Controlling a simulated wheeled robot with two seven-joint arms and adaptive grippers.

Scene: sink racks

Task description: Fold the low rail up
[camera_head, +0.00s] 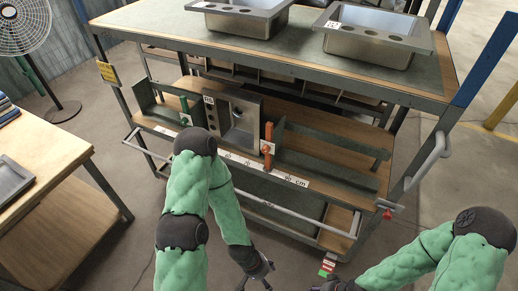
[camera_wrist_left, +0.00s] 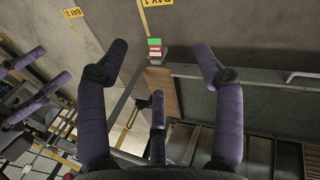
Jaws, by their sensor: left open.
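The low rail (camera_head: 300,216) is a thin pale bar along the front of the workbench's lower shelf. It stands out from the shelf edge, and my left arm hides its middle. My left gripper (camera_head: 258,272) is low in front of the bench, below the rail and apart from it. In the left wrist view its dark purple fingers (camera_wrist_left: 160,60) are spread with nothing between them. A grey bar (camera_wrist_left: 132,92) runs behind the fingers there; I cannot tell if it is the rail. My right gripper (camera_head: 335,286) is partly cut off at the bottom edge, its fingers unclear.
Two steel sinks (camera_head: 375,38) stand on the bench top (camera_head: 300,68). A red and green tag (camera_head: 327,267) is near the bench's front right corner and shows in the wrist view (camera_wrist_left: 155,48). A side handle (camera_head: 430,162) sticks out right. A wooden table (camera_head: 45,150) stands left.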

